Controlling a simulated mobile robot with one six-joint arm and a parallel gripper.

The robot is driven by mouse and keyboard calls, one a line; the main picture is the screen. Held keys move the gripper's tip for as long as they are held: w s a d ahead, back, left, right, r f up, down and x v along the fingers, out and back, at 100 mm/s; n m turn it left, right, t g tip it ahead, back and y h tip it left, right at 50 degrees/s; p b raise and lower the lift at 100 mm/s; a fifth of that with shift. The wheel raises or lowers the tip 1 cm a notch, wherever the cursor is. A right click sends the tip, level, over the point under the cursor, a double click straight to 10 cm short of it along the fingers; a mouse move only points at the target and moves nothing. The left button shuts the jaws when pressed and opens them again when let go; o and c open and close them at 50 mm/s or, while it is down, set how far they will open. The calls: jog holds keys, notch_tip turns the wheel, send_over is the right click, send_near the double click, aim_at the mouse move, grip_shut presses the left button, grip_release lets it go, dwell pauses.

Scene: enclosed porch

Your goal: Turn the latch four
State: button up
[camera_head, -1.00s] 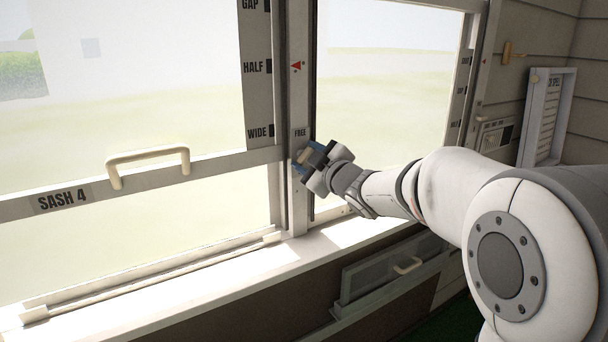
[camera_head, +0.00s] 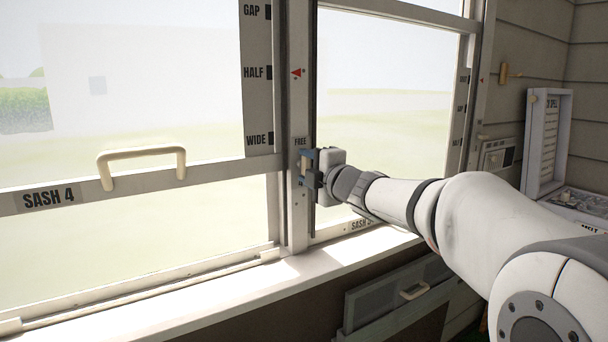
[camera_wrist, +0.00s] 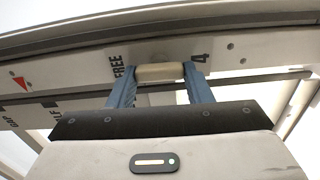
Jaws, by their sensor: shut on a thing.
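Latch four is a small cream knob (camera_wrist: 158,72) on the pale window post, between the labels FREE and 4 in the wrist view. Its long side runs along the post there. My gripper (camera_wrist: 158,82) is shut on it, with a blue finger at each end. In the head view my gripper (camera_head: 310,167) reaches the post from the right, just below the FREE label (camera_head: 300,142). The latch is mostly hidden by the fingers there.
The SASH 4 window (camera_head: 100,192) with its cream handle (camera_head: 140,153) is left of the post. A scale marked GAP, HALF and WIDE (camera_head: 257,100) is above. A pale sill (camera_head: 200,290) runs below. A framed board (camera_head: 547,135) stands at right.

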jog(key=shift+f+n, duration=0.3)
jog(key=o, duration=0.9)
jog(key=shift+r, duration=0.1)
jog(key=shift+o, duration=0.4)
jog(key=shift+r, duration=0.15)
jog(key=shift+s, duration=0.15)
jog(key=v, duration=0.7)
jog(key=shift+s+d+p, duration=0.25)
jog(key=shift+p, duration=0.1)
